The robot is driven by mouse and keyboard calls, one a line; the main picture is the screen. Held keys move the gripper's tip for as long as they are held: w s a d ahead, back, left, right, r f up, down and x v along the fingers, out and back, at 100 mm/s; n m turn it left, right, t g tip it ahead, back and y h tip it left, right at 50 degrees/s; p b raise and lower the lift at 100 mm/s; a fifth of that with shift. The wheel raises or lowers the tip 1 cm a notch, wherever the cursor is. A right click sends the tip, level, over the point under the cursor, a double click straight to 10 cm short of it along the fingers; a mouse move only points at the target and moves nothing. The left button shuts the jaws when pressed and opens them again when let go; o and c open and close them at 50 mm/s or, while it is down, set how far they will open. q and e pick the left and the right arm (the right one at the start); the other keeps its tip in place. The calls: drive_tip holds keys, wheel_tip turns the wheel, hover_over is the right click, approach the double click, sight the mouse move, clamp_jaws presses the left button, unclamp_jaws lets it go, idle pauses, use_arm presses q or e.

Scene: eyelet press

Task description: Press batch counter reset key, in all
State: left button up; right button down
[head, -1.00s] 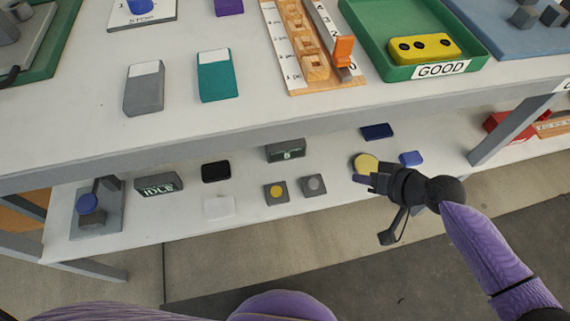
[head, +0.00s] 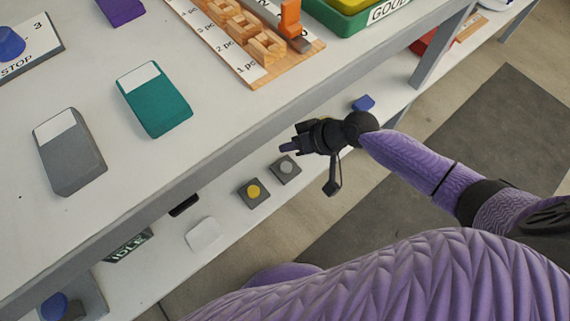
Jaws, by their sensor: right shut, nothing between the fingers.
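Two small dark square key boxes sit on the lower shelf (head: 232,222). One has a yellow round button (head: 253,191), the other a grey round button (head: 286,168). No readable label shows which is the batch counter reset key. My right gripper (head: 287,147) is shut and empty. In the picture its tips are just above the grey-button box; the height gap between them cannot be told. The counter display is out of sight, behind the upper table edge or my gripper. My left gripper is not in view.
The upper table's grey front edge (head: 170,201) overhangs the shelf close to my right gripper. An IDLE display (head: 129,245), a white pad (head: 203,234) and a blue knob (head: 54,306) are lower left. A blue block (head: 363,103) lies beyond my wrist. A table leg (head: 440,50) stands right.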

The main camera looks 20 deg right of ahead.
sight(289, 168)
wheel_tip(289, 168, down, 7)
drive_tip(key=b, duration=0.5)
drive_tip(key=shift+r, duration=0.1)
drive_tip(key=shift+f, duration=0.35)
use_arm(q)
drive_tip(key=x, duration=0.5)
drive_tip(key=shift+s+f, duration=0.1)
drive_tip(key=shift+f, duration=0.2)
use_arm(e)
drive_tip(key=shift+r, duration=0.1)
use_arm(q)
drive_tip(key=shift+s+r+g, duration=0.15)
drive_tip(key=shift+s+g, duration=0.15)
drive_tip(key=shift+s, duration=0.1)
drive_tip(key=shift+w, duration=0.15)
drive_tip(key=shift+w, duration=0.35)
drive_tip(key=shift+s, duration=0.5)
